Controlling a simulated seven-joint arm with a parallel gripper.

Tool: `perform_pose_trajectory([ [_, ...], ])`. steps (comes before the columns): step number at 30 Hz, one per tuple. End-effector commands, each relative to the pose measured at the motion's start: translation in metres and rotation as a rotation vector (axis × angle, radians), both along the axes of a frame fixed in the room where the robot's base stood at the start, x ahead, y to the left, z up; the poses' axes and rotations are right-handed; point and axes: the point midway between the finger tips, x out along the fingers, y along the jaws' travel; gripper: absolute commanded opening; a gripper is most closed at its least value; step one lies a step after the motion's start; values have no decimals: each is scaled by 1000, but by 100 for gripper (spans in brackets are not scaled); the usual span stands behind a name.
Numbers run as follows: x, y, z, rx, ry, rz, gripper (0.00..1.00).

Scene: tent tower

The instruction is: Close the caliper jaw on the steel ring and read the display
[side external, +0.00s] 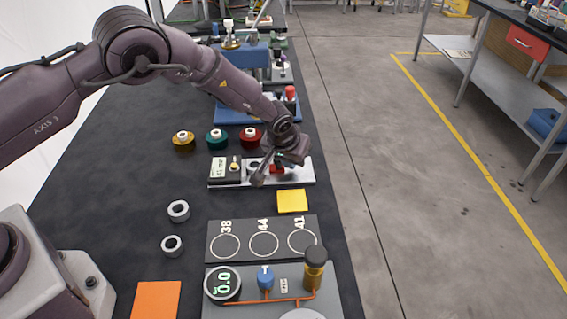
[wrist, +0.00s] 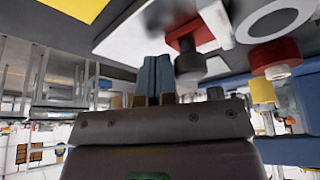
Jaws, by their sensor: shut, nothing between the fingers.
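In the wrist view a pale ring (wrist: 273,18) shows beside a red part with a dark knob (wrist: 190,65). My gripper (side external: 279,160) is over the rail close to the red jaw; its blue-grey fingers (wrist: 156,72) are together and empty. Contact with the jaw cannot be told.
Two loose grey rings (side external: 179,210) (side external: 172,246) lie on the dark table. A board (side external: 264,258) has circles marked 38, 44, 41. A panel with a 0.0 dial (side external: 222,284) is in front. Yellow, teal and red spools (side external: 217,139) stand behind. A yellow pad (side external: 292,200) lies near the right edge.

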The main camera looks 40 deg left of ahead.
Motion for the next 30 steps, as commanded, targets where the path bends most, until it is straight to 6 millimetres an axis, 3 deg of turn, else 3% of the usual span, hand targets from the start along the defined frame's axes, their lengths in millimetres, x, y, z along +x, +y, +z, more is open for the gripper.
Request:
perform_pose_trajectory([
  [1, -2, 5, -2, 8, 8, 5, 19],
  [4, -2, 7, -2, 11, 11, 8, 42],
  [5, -2, 8, -2, 12, 12, 9, 43],
  [20, -1, 8, -3, 16, 15, 8, 43],
  [30, 1, 7, 24, 14, 9, 8, 43],
])
